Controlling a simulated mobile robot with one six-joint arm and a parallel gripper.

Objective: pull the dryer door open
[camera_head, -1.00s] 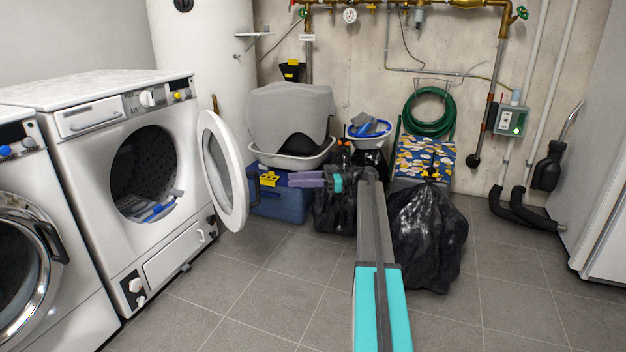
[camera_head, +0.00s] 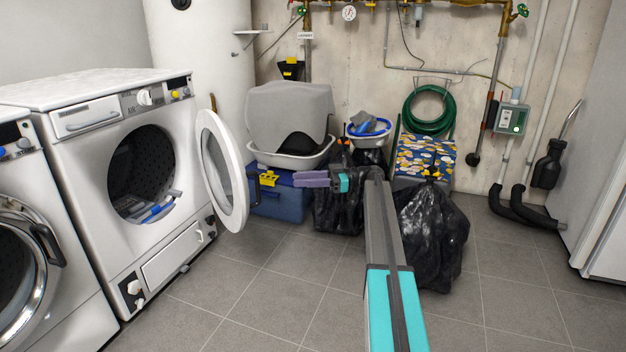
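The dryer (camera_head: 85,190) is the white machine at the left with a dark round drum opening. Its round white door (camera_head: 238,208) stands wide open, swung out to the right of the opening. A blue and white item (camera_head: 157,211) lies at the lower edge of the drum opening. My gripper (camera_head: 302,179), with purple fingers, points left and is to the right of the door's edge, with a visible gap in the picture. It appears clear of the door. The fingers are seen small and side-on, so their opening cannot be made out.
A second front-loader (camera_head: 25,260) with a closed chrome-rimmed door stands at the far left. A blue box (camera_head: 280,203), a grey litter box (camera_head: 290,115) and black bags (camera_head: 432,235) stand behind and beside my arm. The tiled floor in front is clear.

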